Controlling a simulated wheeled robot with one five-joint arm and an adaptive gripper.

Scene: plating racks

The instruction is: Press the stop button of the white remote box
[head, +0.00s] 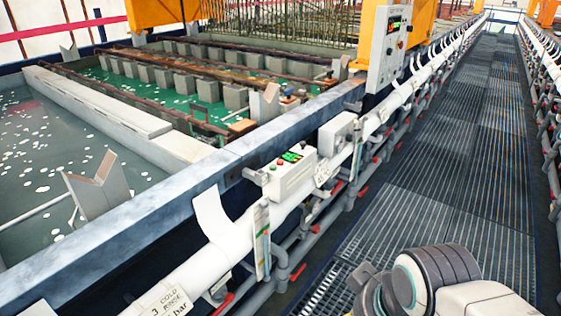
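A white box (289,176) with a small green display (291,156) and small red and green buttons on its sloped top sits along the tank-side rail, near the middle of the head view. The button labels are too small to read, so I cannot tell which is stop. My arm enters at the bottom right, over the walkway. Its dark end, my gripper (368,284), is partly in view at the bottom edge, to the right of and apart from the box. Its fingers are not clearly visible.
A taller white control panel (386,52) with a green display stands farther back. A plain pale box (340,134) sits just beyond the white box. White pipe and red-handled valves line the tank edge (150,222). The grated walkway (455,160) is clear ahead.

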